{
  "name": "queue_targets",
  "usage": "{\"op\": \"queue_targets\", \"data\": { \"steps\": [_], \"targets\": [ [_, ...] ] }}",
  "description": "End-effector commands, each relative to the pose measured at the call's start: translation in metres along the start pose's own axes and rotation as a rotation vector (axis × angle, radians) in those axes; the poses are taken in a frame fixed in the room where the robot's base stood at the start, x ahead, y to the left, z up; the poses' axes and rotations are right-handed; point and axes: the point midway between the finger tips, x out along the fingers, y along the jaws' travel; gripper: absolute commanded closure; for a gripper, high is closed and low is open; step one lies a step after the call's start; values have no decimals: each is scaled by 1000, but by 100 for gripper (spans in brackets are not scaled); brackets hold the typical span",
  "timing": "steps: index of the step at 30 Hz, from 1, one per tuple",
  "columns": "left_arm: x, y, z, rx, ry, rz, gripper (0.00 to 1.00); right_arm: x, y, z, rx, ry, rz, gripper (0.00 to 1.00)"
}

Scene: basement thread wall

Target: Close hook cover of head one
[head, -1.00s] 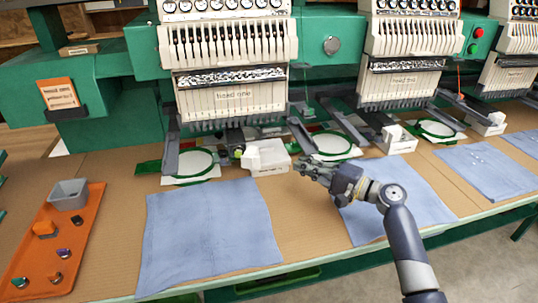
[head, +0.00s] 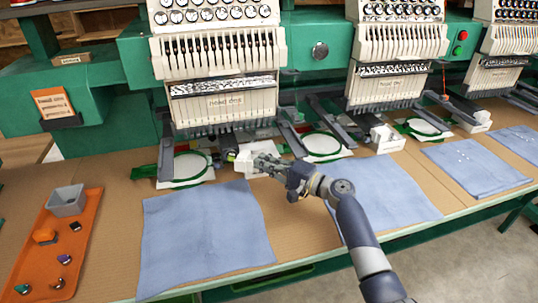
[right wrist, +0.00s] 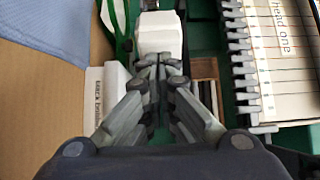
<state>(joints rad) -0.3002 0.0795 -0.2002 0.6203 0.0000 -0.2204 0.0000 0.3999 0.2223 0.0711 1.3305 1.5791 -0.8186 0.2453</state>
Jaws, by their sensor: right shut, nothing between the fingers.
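Head one (head: 225,105) is the cream embroidery head at left centre; its label also shows in the right wrist view (right wrist: 285,35). Below it, between green hoops, sits a white block-like hook cover (head: 246,158). In the right wrist view a white block (right wrist: 158,35) lies just beyond my fingertips. My right gripper (head: 258,163) is shut and empty at the block's right side, partly hiding it. In the right wrist view its fingertips (right wrist: 160,66) are at the block's near edge; I cannot tell if they touch. My left gripper is not in view.
A green hoop (head: 190,167) lies left of the cover, and another hoop (head: 322,145) lies to the right. Dark arms flank the cover. Blue cloths (head: 205,230) lie in front. An orange tray (head: 38,265) with a grey bin (head: 67,200) is at far left.

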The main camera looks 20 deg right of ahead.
Motion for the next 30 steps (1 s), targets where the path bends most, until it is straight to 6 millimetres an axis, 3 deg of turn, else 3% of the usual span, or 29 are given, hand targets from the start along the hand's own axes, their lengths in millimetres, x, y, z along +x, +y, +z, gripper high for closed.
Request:
{"op": "queue_targets", "data": {
  "steps": [30],
  "targets": [
    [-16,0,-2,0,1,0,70,-2,-1,13,1,87,-1,100]
  ]
}}
